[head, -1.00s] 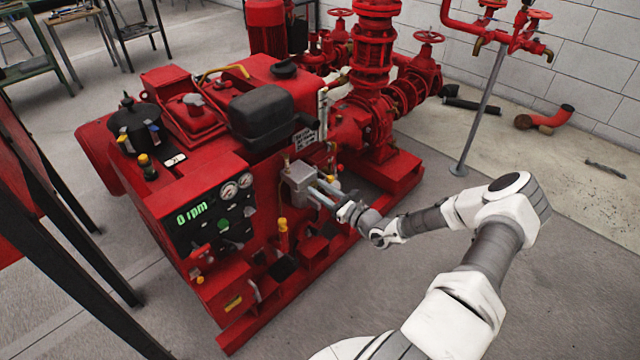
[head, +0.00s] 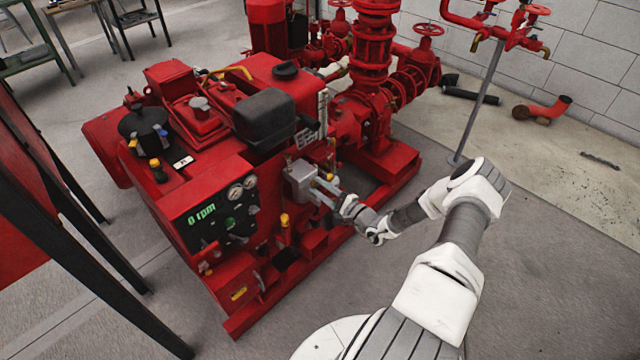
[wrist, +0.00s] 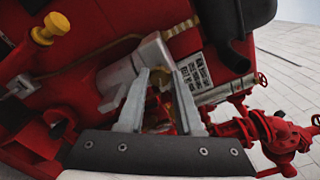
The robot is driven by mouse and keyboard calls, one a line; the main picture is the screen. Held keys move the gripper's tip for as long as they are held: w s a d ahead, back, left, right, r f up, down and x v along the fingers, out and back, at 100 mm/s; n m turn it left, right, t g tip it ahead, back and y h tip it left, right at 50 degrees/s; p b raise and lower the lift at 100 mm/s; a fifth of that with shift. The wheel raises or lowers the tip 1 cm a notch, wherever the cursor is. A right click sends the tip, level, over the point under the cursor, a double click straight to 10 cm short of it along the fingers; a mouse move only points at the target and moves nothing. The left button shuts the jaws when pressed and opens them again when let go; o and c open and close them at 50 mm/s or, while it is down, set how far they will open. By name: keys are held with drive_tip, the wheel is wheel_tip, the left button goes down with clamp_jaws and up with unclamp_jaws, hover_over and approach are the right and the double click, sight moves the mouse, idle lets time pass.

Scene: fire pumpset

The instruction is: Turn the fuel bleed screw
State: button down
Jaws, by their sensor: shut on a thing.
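A grey metal block (head: 300,177) sits on the side of the red pumpset engine, right of the gauge panel. It also shows in the wrist view (wrist: 150,53). My gripper (head: 318,187) is at the right side of this block. In the wrist view my gripper's two fingers (wrist: 161,73) reach up to the block, with a gap between them. They are closed on a small part there, which I take to be the fuel bleed screw; the fingers and low detail hide its shape and how far it is turned.
A gauge panel (head: 213,213) reading 0 rpm is left of the block. A yellow-capped part (head: 284,220) stands below it; a yellow knob (wrist: 54,26) shows in the wrist view. Red pump pipes (head: 372,100) rise behind.

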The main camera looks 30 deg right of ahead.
drive_tip(key=n+p, duration=0.2)
drive_tip(key=n, duration=0.3)
drive_tip(key=shift+n, duration=0.4)
drive_tip(key=shift+f, duration=0.1)
idle(0.3)
drive_tip(key=c, duration=0.8)
unclamp_jaws()
drive_tip(key=shift+c, duration=0.2)
drive_tip(key=shift+s, duration=0.1)
drive_tip(key=p+v, duration=0.2)
drive_tip(key=v, duration=1.5)
drive_tip(key=shift+s, duration=0.15)
